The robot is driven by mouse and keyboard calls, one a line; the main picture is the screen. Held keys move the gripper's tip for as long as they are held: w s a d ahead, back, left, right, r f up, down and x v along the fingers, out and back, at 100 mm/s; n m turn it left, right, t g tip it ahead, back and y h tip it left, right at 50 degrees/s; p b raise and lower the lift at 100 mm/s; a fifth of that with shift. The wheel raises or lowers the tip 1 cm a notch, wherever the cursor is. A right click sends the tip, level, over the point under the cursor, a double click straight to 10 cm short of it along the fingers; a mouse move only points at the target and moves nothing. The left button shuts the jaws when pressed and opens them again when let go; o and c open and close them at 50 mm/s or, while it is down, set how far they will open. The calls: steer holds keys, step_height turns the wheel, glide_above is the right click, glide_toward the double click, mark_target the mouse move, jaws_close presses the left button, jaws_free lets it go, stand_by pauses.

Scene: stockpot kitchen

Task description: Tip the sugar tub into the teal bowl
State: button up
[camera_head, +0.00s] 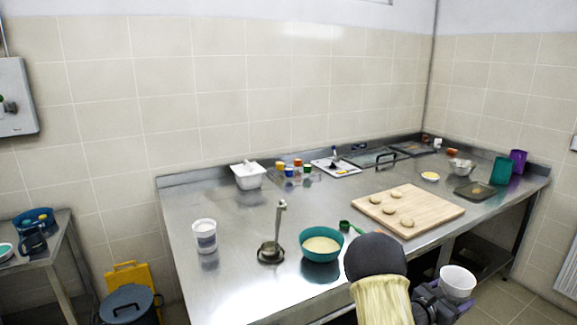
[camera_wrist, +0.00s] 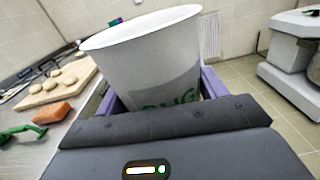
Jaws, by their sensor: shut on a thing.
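My gripper (camera_head: 436,298) is shut on a white tub (camera_head: 458,281), at the lower right of the head view, off the counter's front edge. In the wrist view my gripper's purple fingers (camera_wrist: 158,98) hold the tub (camera_wrist: 145,55) from both sides. Green letters show low on its wall, partly hidden, and fit the sugar tub. It looks close to upright; its contents are hidden. The teal bowl (camera_head: 321,255) stands on the counter to the left of my gripper, apart from the tub. It holds a pale yellow mass.
A second white tub (camera_head: 204,237) stands at the counter's left. A ladle on a stand (camera_head: 270,250) is left of the bowl. A green scoop (camera_head: 347,226) lies by the bowl, near a wooden board (camera_head: 440,212) with several dough pieces. An orange block (camera_wrist: 52,113) lies near the edge.

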steer(key=s+a+f+n+t+y+p, duration=0.1)
steer(key=s+a+f+n+t+y, duration=0.1)
steer(key=a, duration=0.8)
steer(key=s+a+f+n+t+y+p, duration=0.2)
steer(key=a+f+n+t+y, duration=0.3)
steer(key=a+f+y, duration=0.4)
steer(key=s+a+f+n+t+y+p, duration=0.1)
steer(key=s+a+f+n+t+y, duration=0.2)
steer(key=a+f, duration=0.6)
steer(key=shift+s+a+n+t+y+p, duration=0.25)
steer(key=shift+a+n+t+y+p, duration=0.1)
steer(key=shift+a+n+y, duration=1.05)
steer(key=shift+a, duration=0.1)
